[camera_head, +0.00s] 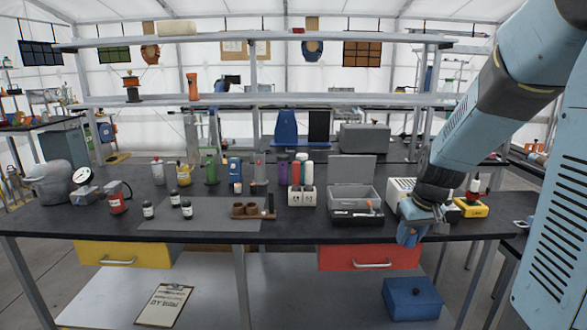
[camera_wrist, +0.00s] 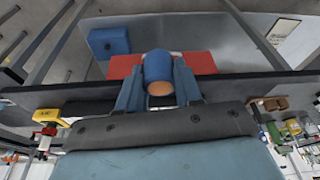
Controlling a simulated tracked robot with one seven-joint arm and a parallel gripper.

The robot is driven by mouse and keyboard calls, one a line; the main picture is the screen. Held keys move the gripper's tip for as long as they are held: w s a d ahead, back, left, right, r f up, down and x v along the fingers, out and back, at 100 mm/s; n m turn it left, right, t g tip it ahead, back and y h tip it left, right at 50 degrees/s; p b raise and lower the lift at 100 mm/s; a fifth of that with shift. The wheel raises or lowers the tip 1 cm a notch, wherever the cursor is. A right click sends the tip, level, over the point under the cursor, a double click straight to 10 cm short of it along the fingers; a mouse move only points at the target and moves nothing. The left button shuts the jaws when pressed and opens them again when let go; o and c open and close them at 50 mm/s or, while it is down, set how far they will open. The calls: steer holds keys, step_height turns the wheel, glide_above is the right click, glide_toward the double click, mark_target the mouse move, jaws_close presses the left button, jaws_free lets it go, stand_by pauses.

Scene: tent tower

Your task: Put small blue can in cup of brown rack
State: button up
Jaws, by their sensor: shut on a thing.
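The small blue can (camera_wrist: 157,67) is between the two fingers of my gripper (camera_wrist: 158,82) in the wrist view, with its tan end toward the camera. My gripper (camera_head: 409,232) is shut on it in the head view, at the table's front edge on the right; can and fingers are hard to tell apart there. The brown rack (camera_head: 250,211) lies on the grey mat at the table's front middle, well to the left of my gripper. It has round cups and a dark upright piece at its right end. The rack also shows at the right of the wrist view (camera_wrist: 272,103).
A white block with sockets (camera_head: 301,196) and an open grey toolbox (camera_head: 355,207) stand between the rack and my gripper. Small dark bottles (camera_head: 186,209) stand left of the rack. Taller bottles and cans line up behind. The grey mat (camera_head: 205,224) has bare room.

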steer(key=w+a+f, duration=0.2)
steer(key=w+f, duration=0.2)
steer(key=f, duration=0.5)
steer(key=w+a+f+m, duration=0.1)
steer(key=w+f, duration=0.3)
steer(key=f, duration=0.5)
steer(key=w+a+f+m, duration=0.1)
steer(key=w+a+f, duration=0.2)
steer(key=f, duration=0.7)
steer(key=shift+w+h, duration=0.3)
steer(key=shift+w, duration=0.8)
